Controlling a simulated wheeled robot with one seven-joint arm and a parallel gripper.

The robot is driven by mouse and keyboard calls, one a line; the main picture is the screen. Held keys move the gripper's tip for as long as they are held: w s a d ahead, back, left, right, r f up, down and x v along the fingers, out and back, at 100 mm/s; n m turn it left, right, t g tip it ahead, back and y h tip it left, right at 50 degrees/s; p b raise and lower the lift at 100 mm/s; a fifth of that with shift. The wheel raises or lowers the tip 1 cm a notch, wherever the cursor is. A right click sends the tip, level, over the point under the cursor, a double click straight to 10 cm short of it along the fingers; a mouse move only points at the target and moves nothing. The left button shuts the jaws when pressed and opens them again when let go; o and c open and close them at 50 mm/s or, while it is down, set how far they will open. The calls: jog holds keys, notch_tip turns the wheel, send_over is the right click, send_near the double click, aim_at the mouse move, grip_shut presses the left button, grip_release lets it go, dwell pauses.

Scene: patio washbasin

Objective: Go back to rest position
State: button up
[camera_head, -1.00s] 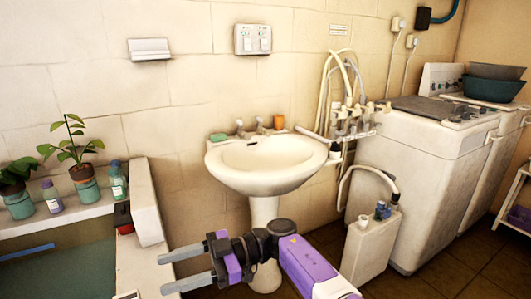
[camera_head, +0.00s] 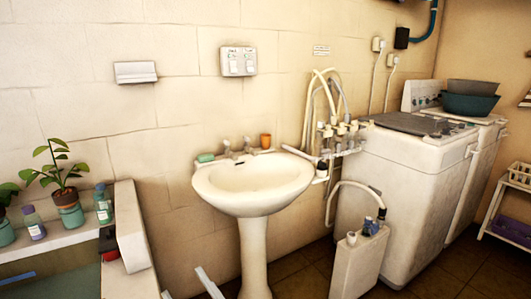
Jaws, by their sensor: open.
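My gripper (camera_head: 188,289) shows only at the bottom edge of the view, left of the basin's pedestal. Two grey fingertips are visible and stand apart, with nothing between them. The rest of the gripper and my arm are out of the picture. The white washbasin (camera_head: 253,199) stands against the tiled wall, above and to the right of the fingertips.
A green soap (camera_head: 206,157) and an orange cup (camera_head: 266,141) sit on the basin's back rim. A white slim container (camera_head: 356,265) stands right of the pedestal, before the washing machine (camera_head: 400,190). A low ledge (camera_head: 130,225) with potted plants (camera_head: 67,195) is at left.

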jog(key=s+d+f+m+t+h+p, duration=0.15)
jog(key=s+d+m+h, duration=0.25)
jog(key=s+d+h, duration=0.4)
jog(key=s+d+f+m+h+p, duration=0.1)
jog(key=s+d+f+m+h, duration=0.25)
jog(key=s+d, duration=0.45)
jog(key=s+d+f+m+t+h+p, duration=0.15)
jog(key=s+d+m+h, duration=0.4)
jog(key=d, duration=0.55)
jog(key=s+d+g+h+p, duration=0.1)
jog(key=s+d+g+h, duration=0.2)
jog(key=s, duration=1)
jog(key=d+g, duration=0.1)
jog(key=d, duration=0.2)
jog(key=shift+s+d+f+g, duration=0.15)
jog(key=shift+s+d+g, duration=0.05)
jog(key=shift+s+g, duration=0.1)
